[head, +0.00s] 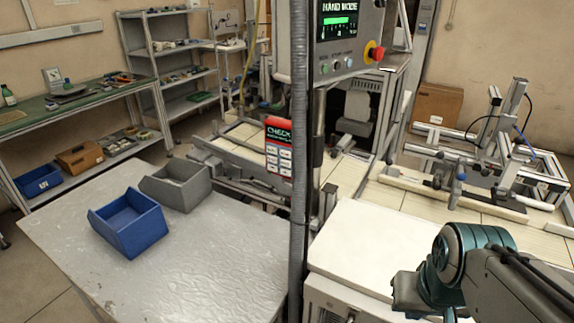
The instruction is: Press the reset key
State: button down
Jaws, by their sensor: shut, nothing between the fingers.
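The control panel (352,22) is a grey box at the top centre of the head view, cut off by the top edge. Its lit screen (339,18) reads "HAND MODE". My arm shows at the lower right, well below and to the right of the panel. I cannot see my gripper's fingers.
A red emergency stop (375,52) sits right of the buttons. A blue bin (128,222) and grey bin (177,184) stand on the metal table (220,265).

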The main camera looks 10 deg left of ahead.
aim_at(283, 163)
jog(key=k, duration=1.5)
jog(key=u, duration=1.1)
jog(key=i, duration=1.7)
jog(key=z, duration=1)
